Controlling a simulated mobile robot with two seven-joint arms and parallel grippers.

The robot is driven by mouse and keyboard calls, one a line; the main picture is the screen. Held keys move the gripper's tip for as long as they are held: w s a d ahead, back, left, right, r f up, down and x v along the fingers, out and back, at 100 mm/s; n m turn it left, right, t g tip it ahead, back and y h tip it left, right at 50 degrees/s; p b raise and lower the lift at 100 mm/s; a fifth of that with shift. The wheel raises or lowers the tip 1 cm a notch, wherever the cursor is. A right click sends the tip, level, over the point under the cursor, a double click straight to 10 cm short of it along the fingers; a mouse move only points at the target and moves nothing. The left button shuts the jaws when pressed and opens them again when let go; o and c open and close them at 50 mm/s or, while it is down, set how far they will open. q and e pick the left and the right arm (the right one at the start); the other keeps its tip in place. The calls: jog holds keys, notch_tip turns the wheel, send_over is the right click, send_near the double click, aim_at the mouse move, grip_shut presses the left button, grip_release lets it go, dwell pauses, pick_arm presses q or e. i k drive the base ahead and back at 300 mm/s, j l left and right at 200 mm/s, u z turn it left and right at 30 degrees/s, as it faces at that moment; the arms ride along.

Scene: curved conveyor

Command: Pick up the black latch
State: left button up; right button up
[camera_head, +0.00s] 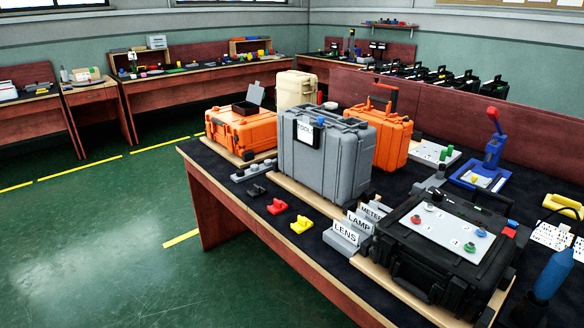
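The black latch (257,191) lies on the dark top of the workbench, near its front left edge. It is small and hard to make out against the dark mat. A red latch (277,206) and a yellow latch (301,224) of similar shape lie to its right along the same edge. A grey block with knobs (252,171) lies just behind the black latch. Neither of my grippers shows in the head view.
A large grey case (325,160) stands right of the black latch, with an orange case (240,132) behind it. Label stands (346,237) and a black case (440,262) with a knobbed panel are further right. Green floor lies open left of the bench.

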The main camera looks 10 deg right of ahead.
aim_at(258, 191)
jog(key=i+j+z, duration=0.1)
jog(key=z, duration=0.95)
jog(key=i+j+z, duration=0.1)
jog(key=j+z, duration=0.85)
jog(key=j, duration=0.25)
jog(key=k+j+z, duration=0.2)
jog(key=j, duration=0.9)
jog(key=k+j+z, duration=0.15)
jog(key=j, duration=1.1)
jog(key=k+z, duration=0.05)
